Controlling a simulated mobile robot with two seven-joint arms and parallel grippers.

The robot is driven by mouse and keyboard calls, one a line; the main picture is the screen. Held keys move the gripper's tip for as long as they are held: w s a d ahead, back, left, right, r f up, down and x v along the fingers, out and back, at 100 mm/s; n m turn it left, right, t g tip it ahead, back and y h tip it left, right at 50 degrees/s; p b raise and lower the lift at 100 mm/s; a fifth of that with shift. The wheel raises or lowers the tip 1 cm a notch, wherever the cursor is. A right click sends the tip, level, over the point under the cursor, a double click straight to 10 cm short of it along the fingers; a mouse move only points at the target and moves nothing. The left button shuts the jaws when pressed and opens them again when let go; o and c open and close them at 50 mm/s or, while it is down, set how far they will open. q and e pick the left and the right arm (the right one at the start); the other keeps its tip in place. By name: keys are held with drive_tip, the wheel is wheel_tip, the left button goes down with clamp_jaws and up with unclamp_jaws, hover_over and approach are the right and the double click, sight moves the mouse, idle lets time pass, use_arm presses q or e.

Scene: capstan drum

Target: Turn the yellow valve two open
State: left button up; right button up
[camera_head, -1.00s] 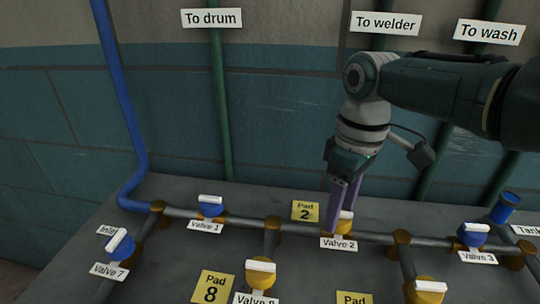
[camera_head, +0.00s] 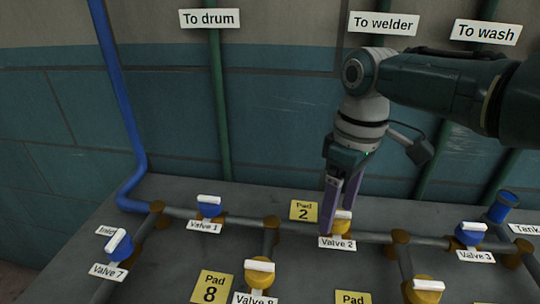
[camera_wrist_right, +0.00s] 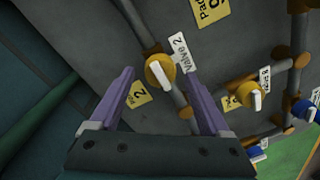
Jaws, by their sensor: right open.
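Valve 2 is a yellow valve (camera_head: 345,228) with a white bar handle on the pipe in the middle of the bench, partly hidden by my gripper. Its label "Valve 2" (camera_head: 338,243) lies in front of it. My right gripper (camera_head: 339,220) points down at the valve with its purple fingers apart, one at the left and one behind the handle. In the right wrist view the yellow valve (camera_wrist_right: 155,76) shows between the open fingertips (camera_wrist_right: 159,72). I cannot tell whether a finger touches it. My left gripper is not in view.
The yellow "Pad 2" card (camera_head: 304,210) lies left of the valve. Blue valve 1 (camera_head: 208,210) and blue valve 3 (camera_head: 469,236) sit on the same pipe. Yellow valve 8 (camera_head: 259,278) stands in front on the left. Green pipes (camera_head: 222,120) run up the wall behind.

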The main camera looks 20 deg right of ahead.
sight(339, 212)
wheel_tip(339, 212, up, 9)
drive_tip(key=p, duration=0.2)
drive_tip(key=shift+w+d+r, duration=0.2)
drive_tip(key=shift+d, duration=0.1)
drive_tip(key=shift+f, duration=0.1)
drive_tip(key=s+a+f+t+p, duration=0.1)
drive_tip(key=s+a+f, duration=0.2)
drive_tip(key=s+a, duration=0.15)
drive_tip(key=s+a+f+p, duration=0.1)
drive_tip(key=s+a+f, duration=0.15)
drive_tip(key=s, duration=0.35)
drive_tip(key=s+r+m+t+p, duration=0.1)
drive_tip(key=s+r+m, duration=0.15)
drive_tip(key=s, duration=0.35)
drive_tip(key=s+r+m+t, duration=0.1)
drive_tip(key=s+r+t, duration=0.15)
drive_tip(key=s, duration=0.25)
wheel_tip(339, 212, up, 40)
drive_tip(key=p, duration=3.8)
drive_tip(key=shift+s+f+h, duration=0.25)
drive_tip(key=shift+h, duration=0.05)
drive_tip(key=shift+g, duration=0.25)
